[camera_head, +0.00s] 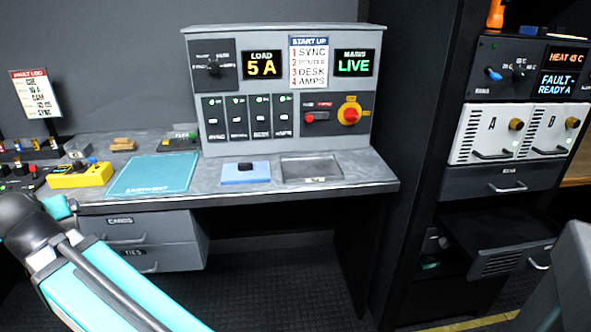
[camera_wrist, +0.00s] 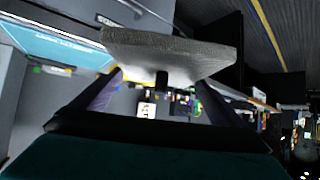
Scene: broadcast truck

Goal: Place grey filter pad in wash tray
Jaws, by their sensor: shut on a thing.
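In the wrist view the grey filter pad (camera_wrist: 170,52), a flat, textured slab, sits across my gripper (camera_wrist: 162,80), with a finger on either side below it. My gripper is shut on the pad and holds it up in the air. In the head view my arm reaches to the lower left; the gripper's fingers and the pad cannot be made out there. No tray can be read as the wash tray. A shallow grey tray (camera_head: 312,181) with an unclear label lies on the desk, right of a blue pad with a black block (camera_head: 246,172).
A teal mat (camera_head: 153,174) covers the desk's left part, beside a yellow box (camera_head: 80,176). A control console (camera_head: 280,90) stands at the back. On the right, a dark rack has a lower slatted drawer (camera_head: 508,260) pulled out. Dark floor lies between.

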